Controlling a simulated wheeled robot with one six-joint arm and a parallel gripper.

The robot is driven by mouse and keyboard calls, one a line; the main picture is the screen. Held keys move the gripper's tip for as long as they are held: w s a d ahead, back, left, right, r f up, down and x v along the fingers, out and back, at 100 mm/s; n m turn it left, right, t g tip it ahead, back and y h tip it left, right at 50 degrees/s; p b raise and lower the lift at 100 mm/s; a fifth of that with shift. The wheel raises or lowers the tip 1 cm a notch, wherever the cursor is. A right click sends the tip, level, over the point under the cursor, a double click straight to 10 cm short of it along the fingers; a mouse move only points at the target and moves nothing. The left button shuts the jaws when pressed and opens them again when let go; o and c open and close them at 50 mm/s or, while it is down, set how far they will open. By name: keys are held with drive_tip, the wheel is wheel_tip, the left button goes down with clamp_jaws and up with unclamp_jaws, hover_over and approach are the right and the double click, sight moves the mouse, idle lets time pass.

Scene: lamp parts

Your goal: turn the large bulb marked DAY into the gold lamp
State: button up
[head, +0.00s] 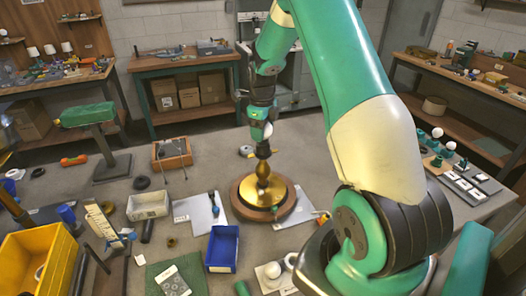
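The gold lamp (263,174) stands upright on a round wooden base (240,205) in the middle of the table in the head view. My gripper (262,136) points straight down just above the lamp's top. A white rounded shape (268,130), which looks like a bulb, shows at my gripper. Its fingers are too small and dark to tell whether they are shut on it. A dark piece (263,150) lies between the white shape and the lamp; I cannot tell if it is socket or finger. No DAY mark is readable.
Other white bulbs stand at the right (437,132) and near the front (272,270). A blue bin (222,249), a white bin (148,206) and a yellow bin (38,262) are left of the lamp. A wooden box (172,153) stands behind. Grey tabletop around the lamp's base is partly clear.

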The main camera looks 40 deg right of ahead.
drive_tip(key=o, duration=0.5)
drive_tip(key=shift+f, duration=0.1)
drive_tip(key=shift+o, duration=0.2)
wheel_tip(320, 180, up, 18)
drive_tip(key=b, duration=0.4)
drive_tip(key=shift+f, duration=0.25)
drive_tip(key=shift+a, duration=0.1)
